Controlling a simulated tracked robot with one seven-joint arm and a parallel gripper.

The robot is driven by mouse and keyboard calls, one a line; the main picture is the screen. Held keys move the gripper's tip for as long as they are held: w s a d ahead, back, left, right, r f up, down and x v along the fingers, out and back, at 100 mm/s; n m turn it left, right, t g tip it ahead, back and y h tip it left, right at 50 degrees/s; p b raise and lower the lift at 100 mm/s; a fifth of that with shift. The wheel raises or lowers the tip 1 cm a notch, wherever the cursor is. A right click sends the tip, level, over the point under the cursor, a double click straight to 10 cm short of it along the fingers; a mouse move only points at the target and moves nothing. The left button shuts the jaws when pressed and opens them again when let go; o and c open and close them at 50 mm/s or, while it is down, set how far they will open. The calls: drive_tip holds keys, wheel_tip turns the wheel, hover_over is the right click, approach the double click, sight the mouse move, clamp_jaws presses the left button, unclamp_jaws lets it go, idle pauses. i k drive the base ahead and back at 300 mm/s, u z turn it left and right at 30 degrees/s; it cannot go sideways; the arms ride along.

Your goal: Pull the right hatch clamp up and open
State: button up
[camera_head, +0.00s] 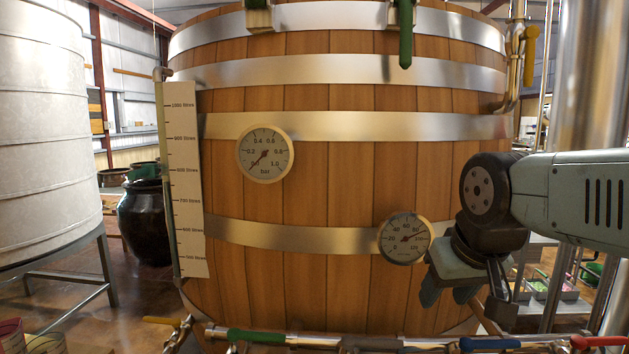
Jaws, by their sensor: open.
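A large wooden vat (320,195) with metal bands fills the middle of the view. Two fittings sit at its top edge, cut off by the frame. The right one has a green handle (405,35) hanging down over the top band; it looks like the right hatch clamp. The hatch itself is out of view. My gripper (449,296) is low at the right, pointing down in front of the vat, open and empty. It is well below and to the right of the green handle.
A pressure gauge (265,154) and a lower dial (404,238) are on the vat, the dial close beside my gripper. Pipes with coloured valve handles (257,337) run along the bottom. A pale tank (45,140) stands left. The space before the upper vat looks clear.

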sight(406, 9)
drive_tip(key=z, duration=0.35)
drive_tip(key=k, duration=1.25)
drive_tip(key=u, duration=0.65)
drive_tip(key=i, duration=1)
drive_tip(key=z, duration=0.05)
